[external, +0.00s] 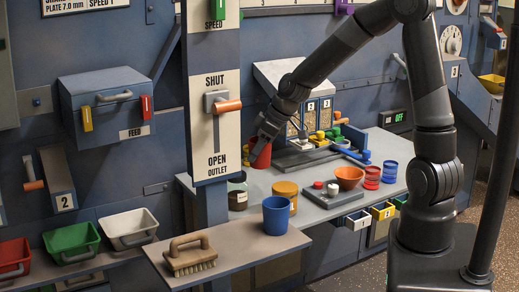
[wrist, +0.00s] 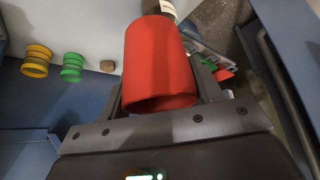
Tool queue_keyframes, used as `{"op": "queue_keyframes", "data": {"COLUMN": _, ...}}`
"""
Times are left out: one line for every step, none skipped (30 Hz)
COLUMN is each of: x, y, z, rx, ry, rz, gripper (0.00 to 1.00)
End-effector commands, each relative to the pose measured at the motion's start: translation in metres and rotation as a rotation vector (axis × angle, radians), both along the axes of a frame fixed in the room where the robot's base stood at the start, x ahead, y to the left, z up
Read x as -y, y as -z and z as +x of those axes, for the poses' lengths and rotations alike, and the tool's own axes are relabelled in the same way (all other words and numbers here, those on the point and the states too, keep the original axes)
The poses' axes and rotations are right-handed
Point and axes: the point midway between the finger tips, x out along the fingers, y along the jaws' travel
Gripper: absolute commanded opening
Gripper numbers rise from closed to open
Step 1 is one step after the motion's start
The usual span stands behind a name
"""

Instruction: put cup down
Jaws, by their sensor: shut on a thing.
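A red cup (external: 261,156) is at the back left of the grey worktop (external: 325,208), just right of the outlet post. My gripper (external: 268,138) is shut on it from above and behind in the external view. In the wrist view the red cup (wrist: 160,60) fills the middle, between the fingers of my gripper (wrist: 165,95). I cannot tell whether the cup touches the worktop. The post sits close to its left side, and the fingers are mostly hidden in the external view.
A dark jar (external: 238,192), a mustard canister (external: 286,194) and a blue cup (external: 276,215) stand in front. A brush (external: 190,257) lies on the front ledge. An orange bowl (external: 349,178) and red and blue cylinders are to the right. The outlet post (external: 213,165) is a close obstacle.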

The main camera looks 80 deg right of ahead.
Motion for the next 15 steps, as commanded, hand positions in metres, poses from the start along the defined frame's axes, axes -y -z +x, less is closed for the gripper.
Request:
{"op": "queue_keyframes", "data": {"x": 0.021, "y": 0.004, "z": 0.000, "rx": -0.001, "ry": 0.047, "rz": 0.002, "gripper": 0.37}}
{"op": "queue_keyframes", "data": {"x": 0.033, "y": 0.006, "z": 0.000, "rx": -0.001, "ry": 0.077, "rz": 0.002, "gripper": 0.37}}
{"op": "queue_keyframes", "data": {"x": 0.052, "y": 0.008, "z": 0.000, "rx": 0.000, "ry": 0.123, "rz": 0.003, "gripper": 0.37}}
{"op": "queue_keyframes", "data": {"x": 0.068, "y": 0.010, "z": -0.001, "rx": 0.000, "ry": 0.160, "rz": 0.002, "gripper": 0.37}}
{"op": "queue_keyframes", "data": {"x": 0.083, "y": 0.013, "z": -0.003, "rx": -0.001, "ry": 0.197, "rz": 0.002, "gripper": 0.37}}
{"op": "queue_keyframes", "data": {"x": 0.102, "y": 0.015, "z": -0.006, "rx": -0.001, "ry": 0.243, "rz": 0.001, "gripper": 0.37}}
{"op": "queue_keyframes", "data": {"x": 0.115, "y": 0.017, "z": -0.008, "rx": -0.001, "ry": 0.274, "rz": 0.001, "gripper": 0.37}}
{"op": "queue_keyframes", "data": {"x": 0.128, "y": 0.017, "z": -0.010, "rx": 0.000, "ry": 0.304, "rz": -0.001, "gripper": 0.37}}
{"op": "queue_keyframes", "data": {"x": 0.142, "y": 0.019, "z": -0.014, "rx": 0.000, "ry": 0.341, "rz": 0.000, "gripper": 0.37}}
{"op": "queue_keyframes", "data": {"x": 0.152, "y": 0.020, "z": -0.017, "rx": 0.000, "ry": 0.365, "rz": 0.000, "gripper": 0.37}}
{"op": "queue_keyframes", "data": {"x": 0.161, "y": 0.021, "z": -0.019, "rx": 0.000, "ry": 0.387, "rz": 0.000, "gripper": 0.37}}
{"op": "queue_keyframes", "data": {"x": 0.172, "y": 0.022, "z": -0.022, "rx": 0.001, "ry": 0.413, "rz": 0.000, "gripper": 0.37}}
{"op": "queue_keyframes", "data": {"x": 0.178, "y": 0.023, "z": -0.024, "rx": 0.000, "ry": 0.429, "rz": 0.000, "gripper": 0.37}}
{"op": "queue_keyframes", "data": {"x": 0.184, "y": 0.023, "z": -0.026, "rx": 0.000, "ry": 0.443, "rz": 0.000, "gripper": 0.37}}
{"op": "queue_keyframes", "data": {"x": 0.189, "y": 0.024, "z": -0.028, "rx": -0.001, "ry": 0.456, "rz": 0.001, "gripper": 0.37}}
